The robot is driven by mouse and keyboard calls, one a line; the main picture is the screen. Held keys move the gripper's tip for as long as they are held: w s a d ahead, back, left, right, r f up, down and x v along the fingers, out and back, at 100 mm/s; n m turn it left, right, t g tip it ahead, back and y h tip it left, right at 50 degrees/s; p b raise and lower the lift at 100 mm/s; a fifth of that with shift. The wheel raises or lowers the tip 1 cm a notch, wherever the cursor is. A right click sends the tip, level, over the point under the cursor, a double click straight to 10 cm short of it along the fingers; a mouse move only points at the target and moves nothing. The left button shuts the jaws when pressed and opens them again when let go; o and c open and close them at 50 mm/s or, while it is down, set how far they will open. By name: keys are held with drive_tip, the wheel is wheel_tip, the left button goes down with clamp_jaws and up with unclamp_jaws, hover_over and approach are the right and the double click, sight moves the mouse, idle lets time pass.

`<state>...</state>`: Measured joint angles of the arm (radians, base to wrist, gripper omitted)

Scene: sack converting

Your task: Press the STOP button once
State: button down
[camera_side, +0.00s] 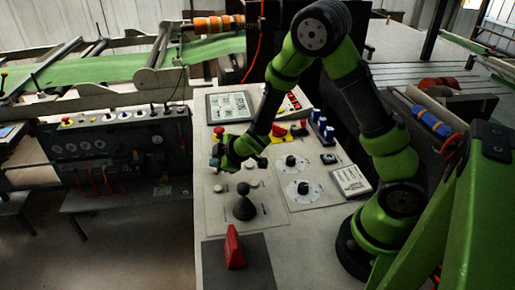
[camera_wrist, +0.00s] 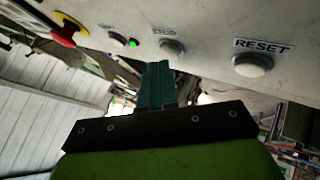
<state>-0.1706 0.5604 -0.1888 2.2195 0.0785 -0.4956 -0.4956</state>
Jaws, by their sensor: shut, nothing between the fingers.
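My gripper (camera_wrist: 157,68) is shut and empty, its teal fingers together. In the wrist view the fingertips lie just below a round grey button (camera_wrist: 172,48) and look close to it; I cannot tell whether they touch. The small label above that button is too blurred to read surely as STOP. A button marked RESET (camera_wrist: 252,65) is to its right. Another pale button (camera_wrist: 117,39) is to its left, with a lit green lamp (camera_wrist: 133,43) beside it. In the side view my gripper (camera_side: 215,161) is low over the left part of the panel.
A red mushroom button on a yellow base (camera_wrist: 68,29) is at the wrist view's upper left.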

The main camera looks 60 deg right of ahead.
drive_tip(key=shift+f, duration=0.45)
idle(0.5)
drive_tip(key=shift+r, duration=3.4)
